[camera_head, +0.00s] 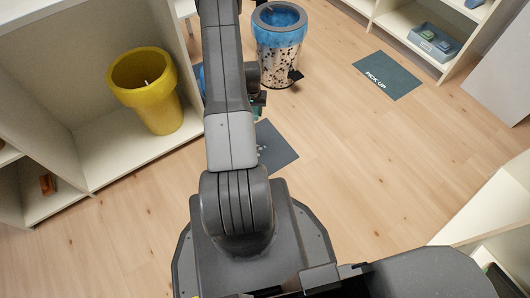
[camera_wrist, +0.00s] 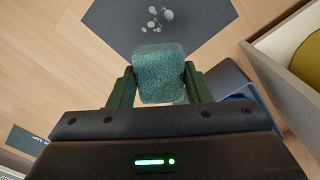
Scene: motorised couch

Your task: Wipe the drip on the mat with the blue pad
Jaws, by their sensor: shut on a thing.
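A blue-green pad (camera_wrist: 158,72) sits between the two fingers of my gripper (camera_wrist: 158,84) in the wrist view; the gripper is shut on it. Beyond the pad lies a dark grey mat (camera_wrist: 200,32) on the floor. The drip (camera_wrist: 156,17), a cluster of pale spots, is on the mat, above the pad in the picture. The pad overlaps the mat's lower edge in this view; I cannot tell whether they touch. In the head view the mat (camera_head: 278,148) is partly hidden by my arm, and my gripper (camera_head: 259,104) is mostly hidden; the pad is not clear there.
A yellow bin (camera_head: 148,95) stands in the shelf unit at left. A speckled bin with a blue liner (camera_head: 279,60) stands beyond my arm. A "PICK UP" mat (camera_head: 388,76) lies at upper right, near a shelf with a blue-grey tray (camera_head: 432,42). Open floor lies at right.

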